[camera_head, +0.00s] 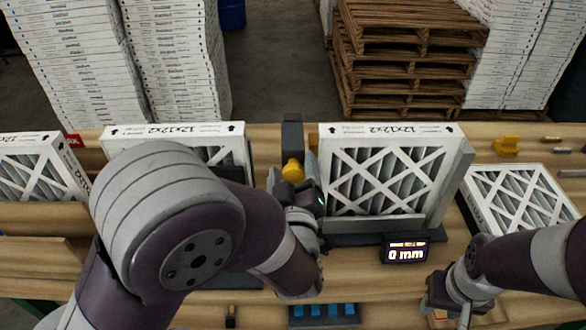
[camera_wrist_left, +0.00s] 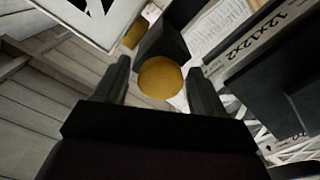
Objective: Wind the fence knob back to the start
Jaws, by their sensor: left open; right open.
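The yellow fence knob (camera_head: 292,170) sits in front of a dark upright post (camera_head: 292,134), between two boxed filters. My left gripper (camera_head: 293,181) is open, with a finger on each side of the knob. In the left wrist view the round yellow knob face (camera_wrist_left: 160,77) shows between the two spread fingers, with a visible gap on each side. A small display (camera_head: 405,251) on the bench reads 0 mm. My right gripper (camera_head: 458,296) is open and low at the right front, away from the knob; its fingertips are hard to make out.
A boxed filter (camera_head: 385,178) marked 12x12x2 stands right of the knob, and another (camera_head: 190,142) stands left behind my left arm. A filter (camera_head: 522,198) lies at the right, near a yellow item (camera_head: 506,146). Blue blocks (camera_head: 323,311) lie at the front. Pallets (camera_head: 405,50) stand behind.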

